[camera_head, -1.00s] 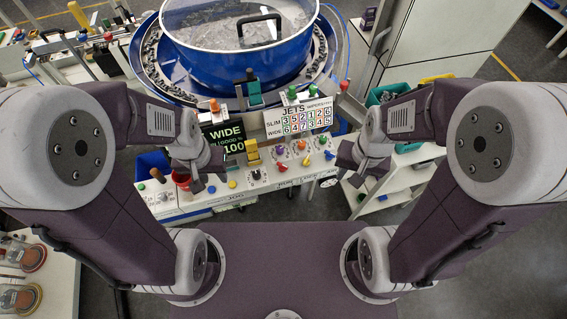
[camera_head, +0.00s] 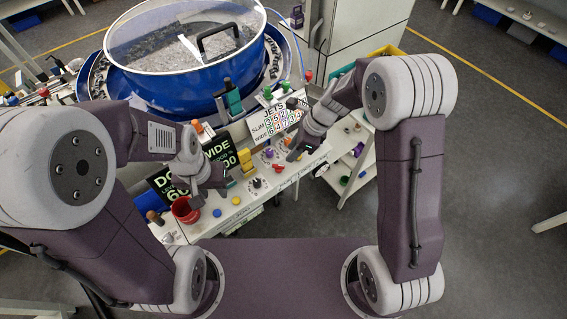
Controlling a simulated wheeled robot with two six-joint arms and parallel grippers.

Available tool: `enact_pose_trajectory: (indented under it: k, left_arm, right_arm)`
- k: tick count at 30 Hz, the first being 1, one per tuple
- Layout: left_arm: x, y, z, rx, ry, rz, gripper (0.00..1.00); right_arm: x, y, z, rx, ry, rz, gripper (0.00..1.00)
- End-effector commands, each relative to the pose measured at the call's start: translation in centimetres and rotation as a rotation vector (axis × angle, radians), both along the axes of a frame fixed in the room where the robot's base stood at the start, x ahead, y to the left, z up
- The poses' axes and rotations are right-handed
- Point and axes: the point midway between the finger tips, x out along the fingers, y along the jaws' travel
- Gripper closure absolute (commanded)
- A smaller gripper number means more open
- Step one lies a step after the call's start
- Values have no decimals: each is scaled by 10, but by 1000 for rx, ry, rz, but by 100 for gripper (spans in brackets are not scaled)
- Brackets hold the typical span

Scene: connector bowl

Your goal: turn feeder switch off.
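The white control panel (camera_head: 250,204) runs below the blue bowl feeder (camera_head: 190,75). It carries a black knob (camera_head: 257,184), a purple knob (camera_head: 268,154), a red switch (camera_head: 278,168), a blue button (camera_head: 217,213) and a yellow button (camera_head: 236,200). I cannot read which control is the feeder switch or its setting. My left gripper (camera_head: 212,194) is over the panel's left part, beside a red cup (camera_head: 185,211), with its fingers apart and nothing seen between them. My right gripper (camera_head: 293,152) is over the panel's right part, close to the red switch; its fingertips are too small to judge.
A yellow block (camera_head: 246,160) and a green-and-black part (camera_head: 234,101) stand at the panel's back. A JETS number card (camera_head: 276,122) and a dark WIDE sign (camera_head: 217,149) lean there. A white shelf (camera_head: 351,176) stands on the right; floor beyond is open.

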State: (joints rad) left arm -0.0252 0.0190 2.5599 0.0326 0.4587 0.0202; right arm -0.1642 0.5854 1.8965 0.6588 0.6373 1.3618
Motion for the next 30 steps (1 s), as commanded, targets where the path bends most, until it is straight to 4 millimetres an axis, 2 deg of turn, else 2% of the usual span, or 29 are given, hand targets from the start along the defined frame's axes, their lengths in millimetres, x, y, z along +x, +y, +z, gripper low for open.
enact_pose_trajectory:
  k: [6,11,15,22,23,24,26,30]
  left_arm:
    - [0,0,-5,0,0,0,64]
    - [0,0,-7,0,0,0,64]
    - [0,0,-8,0,0,0,64]
    - [0,0,-8,0,0,0,64]
    - [0,0,-8,0,0,0,64]
    - [0,0,-8,0,0,0,64]
    - [0,0,-8,0,0,0,64]
    - [0,0,-8,0,0,0,64]
  right_arm:
    - [1,17,-43,-2,4,2,69]
    - [3,28,-67,-2,2,3,69]
    - [4,31,-76,-2,0,1,69]
    - [4,32,-77,-1,-2,1,69]
    - [4,32,-77,-1,-2,1,75]
    - [4,32,-77,-1,-2,1,86]
    - [4,32,-76,-1,-1,2,100]
    - [4,31,-77,-2,0,2,100]
